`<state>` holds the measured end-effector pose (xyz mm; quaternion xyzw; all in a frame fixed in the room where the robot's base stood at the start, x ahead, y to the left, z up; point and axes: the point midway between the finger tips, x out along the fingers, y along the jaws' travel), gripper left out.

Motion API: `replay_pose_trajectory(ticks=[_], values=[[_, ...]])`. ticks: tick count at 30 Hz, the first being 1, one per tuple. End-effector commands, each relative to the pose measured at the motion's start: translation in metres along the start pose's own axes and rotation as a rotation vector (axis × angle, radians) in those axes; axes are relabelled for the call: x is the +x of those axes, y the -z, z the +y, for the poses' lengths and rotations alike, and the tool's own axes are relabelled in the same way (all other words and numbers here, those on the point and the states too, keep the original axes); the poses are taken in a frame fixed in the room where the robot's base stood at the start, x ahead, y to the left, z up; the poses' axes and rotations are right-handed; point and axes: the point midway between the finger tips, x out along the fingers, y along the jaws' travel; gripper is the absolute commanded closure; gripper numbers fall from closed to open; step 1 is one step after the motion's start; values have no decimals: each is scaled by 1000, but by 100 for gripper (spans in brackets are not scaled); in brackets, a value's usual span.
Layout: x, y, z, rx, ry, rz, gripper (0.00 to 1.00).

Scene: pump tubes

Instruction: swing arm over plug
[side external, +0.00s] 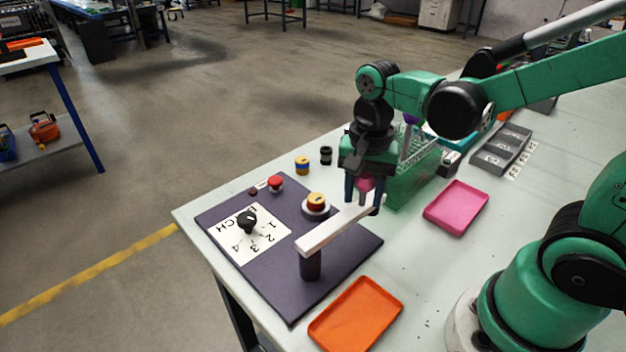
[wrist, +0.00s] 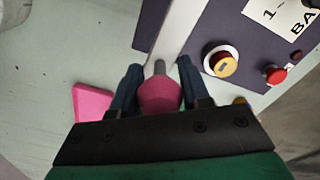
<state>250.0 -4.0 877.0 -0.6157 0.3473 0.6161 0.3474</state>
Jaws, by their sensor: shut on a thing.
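The swing arm is a pale bar (side external: 333,229) on a dark post (side external: 311,264) that stands on the dark mat. A pink knob (side external: 365,184) sits at the bar's far end. It also shows in the wrist view (wrist: 160,97). My gripper (side external: 363,202) is shut on this knob, one blue finger on each side. The plug (side external: 316,200), with a yellow and red top, sits in a white ring on the mat. In the wrist view the plug (wrist: 224,65) lies to the right of the bar (wrist: 177,35), with a gap between them.
The dark mat (side external: 235,205) also holds a black dial (side external: 247,221) on a numbered card and a red button (side external: 275,183). A green rack (side external: 415,177) stands close behind my gripper. A pink tray (side external: 456,207) and an orange tray (side external: 355,316) lie to the right and front.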

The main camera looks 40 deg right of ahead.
Motion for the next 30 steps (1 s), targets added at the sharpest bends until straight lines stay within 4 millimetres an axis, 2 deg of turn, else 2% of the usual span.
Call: replay_pose_trajectory(ticks=[9, 18, 30], values=[[0, 14, -29, -300, 0, 1, 100], [0, 18, -55, -558, -1, 2, 100], [0, 16, -76, -758, -1, 2, 100]])
